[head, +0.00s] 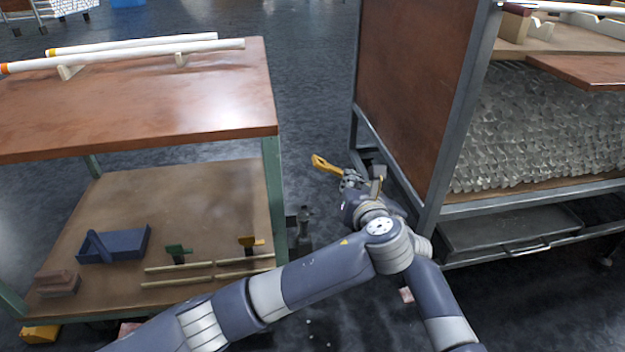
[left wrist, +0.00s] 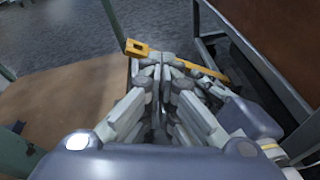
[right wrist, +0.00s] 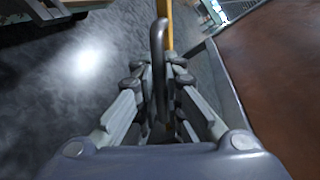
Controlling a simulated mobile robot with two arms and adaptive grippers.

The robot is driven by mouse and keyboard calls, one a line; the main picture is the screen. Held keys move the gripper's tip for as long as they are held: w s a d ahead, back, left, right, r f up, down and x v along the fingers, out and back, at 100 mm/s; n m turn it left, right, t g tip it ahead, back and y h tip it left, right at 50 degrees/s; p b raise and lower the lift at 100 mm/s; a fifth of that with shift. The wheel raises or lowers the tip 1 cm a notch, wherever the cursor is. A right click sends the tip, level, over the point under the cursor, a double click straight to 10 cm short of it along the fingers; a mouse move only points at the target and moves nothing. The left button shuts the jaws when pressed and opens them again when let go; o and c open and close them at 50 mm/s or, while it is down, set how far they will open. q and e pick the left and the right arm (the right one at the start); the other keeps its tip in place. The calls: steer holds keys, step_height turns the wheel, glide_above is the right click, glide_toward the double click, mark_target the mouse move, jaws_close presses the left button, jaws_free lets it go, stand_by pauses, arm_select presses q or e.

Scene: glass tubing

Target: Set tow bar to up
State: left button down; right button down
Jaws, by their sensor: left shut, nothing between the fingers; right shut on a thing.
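The yellow tow bar (head: 325,164) shows in the head view low beside the steel-framed cart, slanting, with a slotted end. In the left wrist view the tow bar (left wrist: 137,48) runs behind the fingers. My left gripper (head: 350,180) is just beside it; its fingers (left wrist: 165,66) are shut with nothing between them, and I cannot tell whether they touch the bar. My right gripper (right wrist: 160,72) is shut on a dark grey curved handle (right wrist: 158,40). Yellow bar shows just beyond that handle; how they join is hidden. In the head view my arms hide the right gripper.
The steel-framed cart (head: 436,190) with a brown side panel stands right, holding glass pieces (head: 545,130) over a drawer (head: 520,228). The workbench (head: 150,100) at left carries glass tubes (head: 130,46); its lower shelf holds a blue bin (head: 125,243) and tools.

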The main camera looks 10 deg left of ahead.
steer(key=shift+d+f, duration=0.1)
arm_select(q)
steer(key=w+a+f+m+g+y, duration=0.1)
steer(key=w+a+f+y, duration=0.2)
steer(key=w+a+f, duration=0.2)
steer(key=w+a, duration=0.2)
steer(key=a, duration=0.2)
steer(key=shift+f+m, duration=0.25)
steer(key=shift+m, duration=0.05)
steer(key=shift+w+d+r, duration=0.15)
steer(key=shift+d+r, duration=0.25)
steer(key=shift+r, duration=0.4)
arm_select(e)
steer(key=shift+f, duration=0.1)
steer(key=c, duration=1.7)
jaws_free()
steer(key=shift+s, duration=0.1)
